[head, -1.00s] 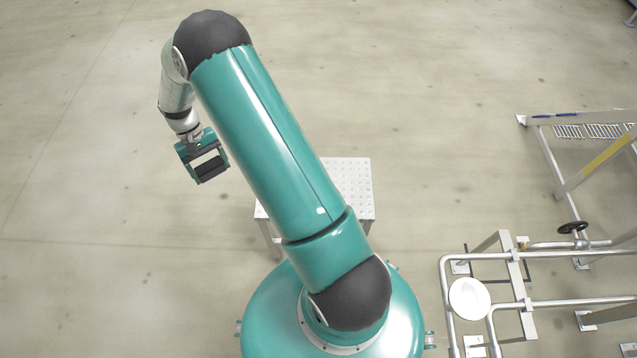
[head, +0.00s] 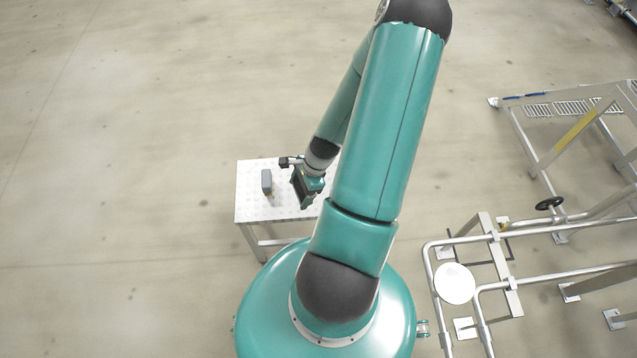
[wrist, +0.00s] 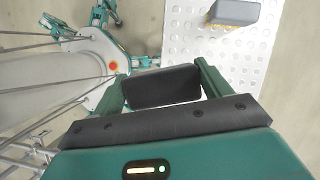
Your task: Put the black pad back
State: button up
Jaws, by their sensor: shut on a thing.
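My gripper (head: 307,190) is over the right part of a small white studded table (head: 246,206) in the head view. In the wrist view my gripper (wrist: 161,84) is shut on the black pad (wrist: 162,88), a dark rounded slab held between its two green fingers. The pad is hidden or cannot be made out in the head view. The table top (wrist: 188,42) lies beyond the fingers in the wrist view, and the gap between pad and table cannot be judged.
A grey block (head: 267,182) stands on the table, left of my gripper; it also shows at the wrist view's top edge (wrist: 235,12). White pipes with a black handwheel (head: 549,203) and a round white disc (head: 454,284) are at right. The floor at left is clear.

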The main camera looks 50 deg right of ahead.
jog(key=s+m, duration=0.1)
jog(key=s, duration=0.1)
jog(key=s+m, duration=0.1)
jog(key=m, duration=0.1)
jog(key=shift+s+d+t+h, duration=0.2)
jog(key=shift+s+t+h, duration=0.15)
jog(key=shift+t+h, duration=0.05)
jog(key=shift+d+f, duration=0.1)
jog(key=w+d+f, duration=0.2)
jog(key=d+f, duration=0.1)
jog(key=w+d+f, duration=0.2)
jog(key=d+f, duration=0.1)
jog(key=d, duration=0.1)
jog(key=w+d+f, duration=0.2)
jog(key=d+f, duration=0.1)
jog(key=d, duration=0.1)
jog(key=shift+w+d+f, duration=0.1)
jog(key=shift+w+d, duration=0.15)
jog(key=shift+w, duration=0.05)
jog(key=shift+w+d+f, duration=0.1)
jog(key=shift+d+f, duration=0.05)
jog(key=shift+f, duration=0.15)
jog(key=shift+d+f, duration=0.1)
jog(key=shift+f, duration=1.45)
jog(key=shift+f, duration=0.1)
jog(key=o, duration=1.1)
